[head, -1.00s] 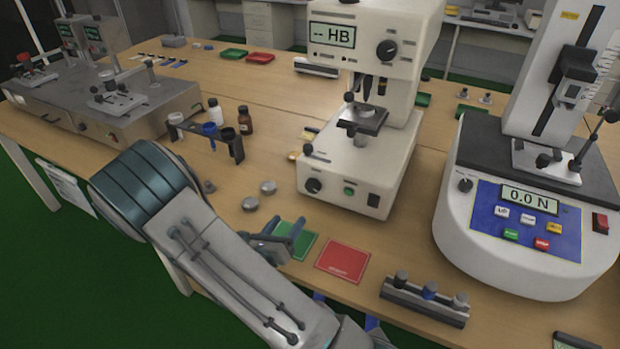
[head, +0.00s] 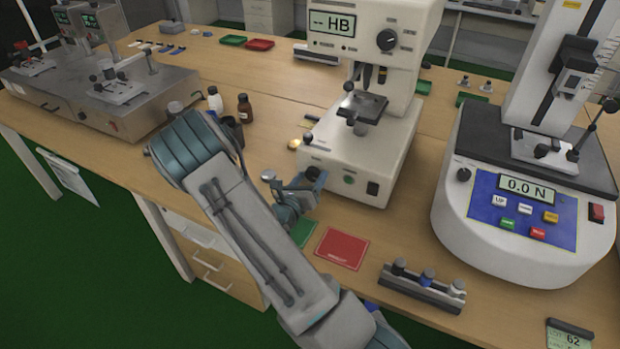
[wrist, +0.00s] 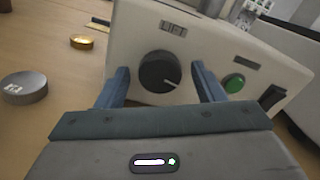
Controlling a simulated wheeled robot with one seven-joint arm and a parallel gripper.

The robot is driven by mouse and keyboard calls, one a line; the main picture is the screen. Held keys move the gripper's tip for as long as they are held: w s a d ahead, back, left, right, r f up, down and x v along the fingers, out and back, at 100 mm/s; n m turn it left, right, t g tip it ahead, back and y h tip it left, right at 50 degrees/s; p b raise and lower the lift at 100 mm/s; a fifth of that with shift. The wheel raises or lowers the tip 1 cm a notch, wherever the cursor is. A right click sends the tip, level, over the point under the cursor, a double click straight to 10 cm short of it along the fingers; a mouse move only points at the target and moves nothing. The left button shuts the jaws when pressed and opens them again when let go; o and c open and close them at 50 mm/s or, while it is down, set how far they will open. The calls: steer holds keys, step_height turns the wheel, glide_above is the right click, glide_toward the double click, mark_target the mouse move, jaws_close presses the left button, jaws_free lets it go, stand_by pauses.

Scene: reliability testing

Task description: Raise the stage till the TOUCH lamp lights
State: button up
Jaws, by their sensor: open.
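The white hardness tester (head: 400,110) stands at the middle of the bench, its screen reading "-- HB". Its dark stage (head: 362,107) sits below the indenter (head: 367,77), with a gap showing between them. On the base front is a round black knob (wrist: 158,71) with a label above that seems to read LIFT. My gripper (wrist: 160,70) is open, its two blue fingers at the left and right of the knob; contact cannot be told. In the head view my gripper (head: 308,180) is at the base's left front and covers much of the knob. I cannot make out the TOUCH lamp.
A green button (wrist: 233,83) and a black switch (wrist: 271,98) are right of the knob. A grey metal disc (wrist: 24,87) lies at left. A red mat (head: 342,248) and a force tester (head: 520,225) are in front and right.

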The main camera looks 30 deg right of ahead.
steer(key=c, duration=1)
